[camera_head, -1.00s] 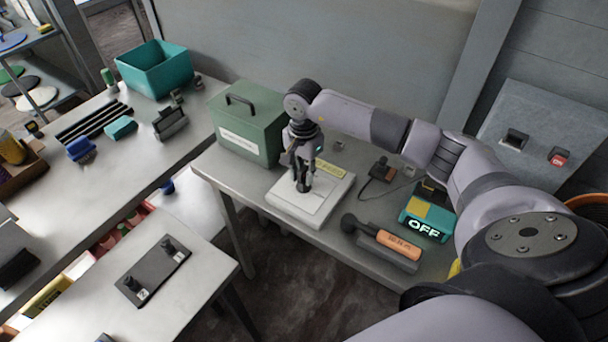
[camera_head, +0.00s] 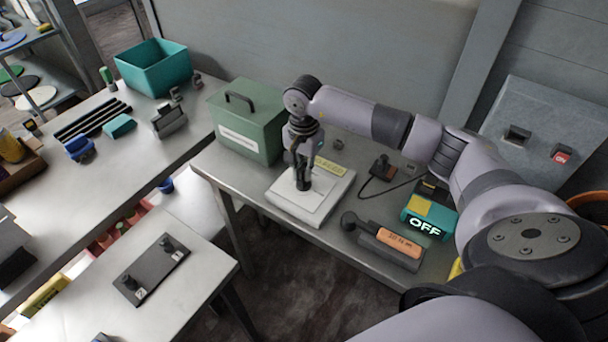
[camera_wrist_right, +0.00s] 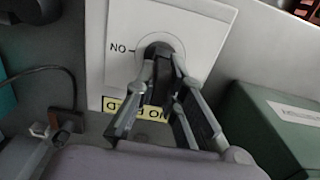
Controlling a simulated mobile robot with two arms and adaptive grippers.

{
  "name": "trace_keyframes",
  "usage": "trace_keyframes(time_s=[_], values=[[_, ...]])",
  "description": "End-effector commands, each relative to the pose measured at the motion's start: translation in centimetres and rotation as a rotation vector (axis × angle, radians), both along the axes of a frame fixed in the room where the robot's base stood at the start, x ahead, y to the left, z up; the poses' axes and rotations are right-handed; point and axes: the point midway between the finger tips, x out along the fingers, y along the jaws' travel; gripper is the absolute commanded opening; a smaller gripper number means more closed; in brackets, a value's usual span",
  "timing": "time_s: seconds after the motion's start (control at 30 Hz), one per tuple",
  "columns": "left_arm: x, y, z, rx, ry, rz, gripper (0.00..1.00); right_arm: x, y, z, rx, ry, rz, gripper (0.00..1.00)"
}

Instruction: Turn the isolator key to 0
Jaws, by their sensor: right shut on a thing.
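The isolator is a white box (camera_head: 287,201) with a paler plate on the grey bench, below my right gripper (camera_head: 303,184). In the right wrist view, its black key (camera_wrist_right: 159,84) stands in a round collar on the white plate (camera_wrist_right: 120,30). An ON mark, upside down, is beside the collar at left. My right gripper (camera_wrist_right: 160,92) is shut on the key, with a finger on each side of it. The fingers hide part of the key and plate, and no 0 mark is visible. My left gripper is in neither view.
A green box (camera_head: 247,122) stands left of the isolator. A teal display reading OFF (camera_head: 428,218), a black tool with an orange label (camera_head: 385,245) and a small corded device (camera_head: 381,170) are to the right. A grey wall panel (camera_head: 545,135) stands behind.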

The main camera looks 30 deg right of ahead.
Motion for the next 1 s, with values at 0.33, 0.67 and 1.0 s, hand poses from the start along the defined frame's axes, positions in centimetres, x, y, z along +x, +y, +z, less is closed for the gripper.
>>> trace_keyframes(time_s=[0.33,0.67,1.0], values=[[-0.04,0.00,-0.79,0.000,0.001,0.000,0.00,-0.01,0.04,-0.14,0.000,0.000,0.070,0.00],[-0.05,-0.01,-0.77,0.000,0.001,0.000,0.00,-0.02,0.05,-0.14,0.001,0.001,0.069,0.22],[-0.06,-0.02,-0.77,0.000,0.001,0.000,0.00,0.01,0.04,-0.09,0.000,0.000,0.068,0.33]])
